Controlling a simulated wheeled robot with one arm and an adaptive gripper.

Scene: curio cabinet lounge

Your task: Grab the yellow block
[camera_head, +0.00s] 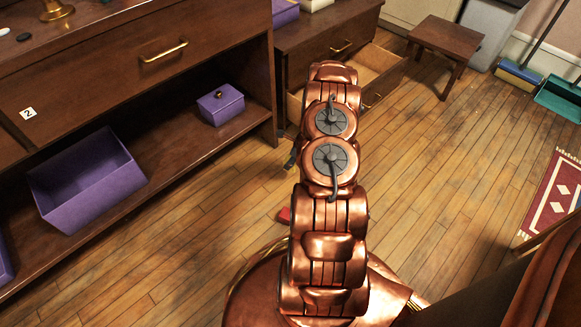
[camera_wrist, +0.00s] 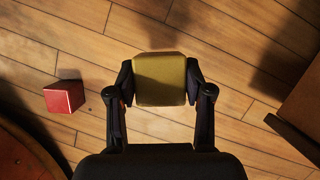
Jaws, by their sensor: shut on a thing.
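The yellow block (camera_wrist: 160,80) is in the wrist view, held between the two black fingers of my gripper (camera_wrist: 160,84). The fingers touch it on its left and right sides. The wooden floor shows beyond it, and a shadow lies on the floor near it. In the head view my copper arm hides the block and most of the gripper; only a small dark part of the gripper (camera_head: 292,158) shows left of the arm.
A red block (camera_wrist: 64,97) lies on the floor, also partly seen in the head view (camera_head: 284,215). A dark cabinet (camera_head: 150,85) with a purple bin (camera_head: 85,185) stands left. An open drawer (camera_head: 385,75) and a small stool (camera_head: 447,38) are farther back.

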